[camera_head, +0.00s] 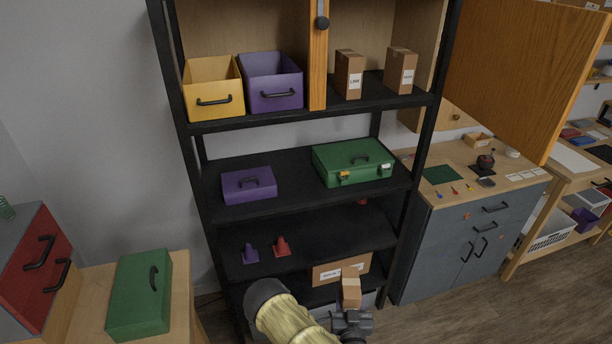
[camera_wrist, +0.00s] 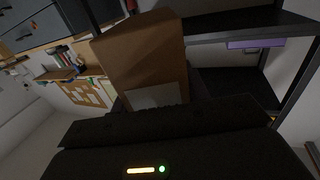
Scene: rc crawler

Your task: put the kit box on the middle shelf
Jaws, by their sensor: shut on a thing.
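A small brown cardboard box (camera_head: 351,292), seemingly the kit box, is held upright in my gripper (camera_head: 352,311), low in front of the black shelf unit (camera_head: 420,160). In the wrist view the box (camera_wrist: 140,58) rises from the dark jaws (camera_wrist: 158,108), with a pale label low on its near face. My gripper is shut on it. A middle shelf (camera_head: 295,175) carries a purple case (camera_head: 248,186) at left and a green case (camera_head: 353,163) at right, with a bare gap between. The shelf below (camera_head: 335,237) has a purple cone (camera_head: 250,254) and a red cone (camera_head: 281,246).
The top shelf holds yellow (camera_head: 213,101) and purple (camera_head: 273,95) bins and two small brown boxes (camera_head: 349,84), with a wooden door (camera_head: 318,50) between. A larger carton (camera_head: 328,273) sits low behind my gripper. A cabinet (camera_head: 455,250) stands right; a green case (camera_head: 139,305) lies left.

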